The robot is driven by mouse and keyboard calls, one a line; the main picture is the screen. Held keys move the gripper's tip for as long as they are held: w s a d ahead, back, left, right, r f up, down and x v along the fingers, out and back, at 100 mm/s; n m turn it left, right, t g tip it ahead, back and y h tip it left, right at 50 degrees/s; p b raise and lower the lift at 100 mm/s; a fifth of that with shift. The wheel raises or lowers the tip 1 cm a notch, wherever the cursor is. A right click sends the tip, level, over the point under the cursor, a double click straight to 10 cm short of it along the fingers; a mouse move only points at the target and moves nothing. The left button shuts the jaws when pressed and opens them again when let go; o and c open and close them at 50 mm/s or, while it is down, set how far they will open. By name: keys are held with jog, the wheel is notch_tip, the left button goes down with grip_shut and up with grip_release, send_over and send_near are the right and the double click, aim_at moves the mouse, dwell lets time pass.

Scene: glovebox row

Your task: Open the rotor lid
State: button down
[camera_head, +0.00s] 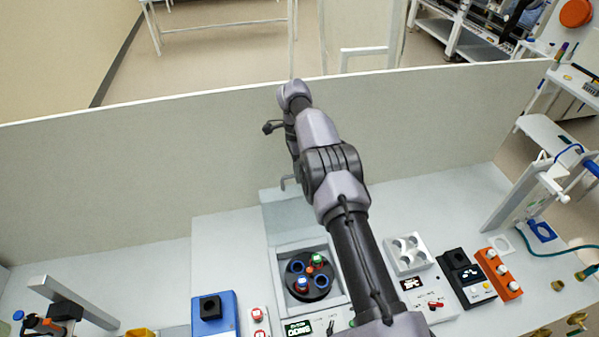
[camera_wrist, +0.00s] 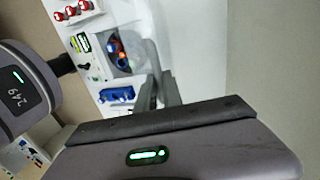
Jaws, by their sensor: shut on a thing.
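The rotor lid (camera_head: 286,212) is a pale panel standing raised at the back edge of the centrifuge well. The open well (camera_head: 277,268) shows a dark round rotor (camera_head: 298,287) with blue-ringed holes and red, green and blue-capped tubes. The rotor also shows in the wrist view (camera_wrist: 118,50). My gripper (camera_wrist: 157,82) is shut on the rotor lid, with its grey fingers beside the well in that view. The exact contact is hard to make out.
A pale back wall (camera_head: 130,155) rises close behind the lid and my arm. A blue block (camera_head: 214,313) stands left of the well. A white tube block (camera_head: 407,254), a black device (camera_head: 459,274) and an orange rack (camera_head: 498,275) stand to the right.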

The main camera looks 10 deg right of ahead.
dwell(0.5)
jog(key=c, duration=1.5)
grip_release()
jog(key=shift+w, duration=0.1)
jog(key=shift+r, duration=0.3)
jog(key=v, duration=0.3)
jog(key=shift+s+r, duration=0.15)
jog(key=shift+s, duration=0.1)
jog(key=s+b, duration=0.1)
jog(key=b, duration=0.2)
jog(key=s+f+b, duration=0.1)
jog(key=b, duration=0.2)
jog(key=shift+s, duration=0.25)
jog(key=s+r+b, duration=0.2)
jog(key=s+b, duration=0.2)
jog(key=s, duration=0.9)
jog(key=shift+s+a, duration=0.15)
jog(key=shift+s, duration=0.15)
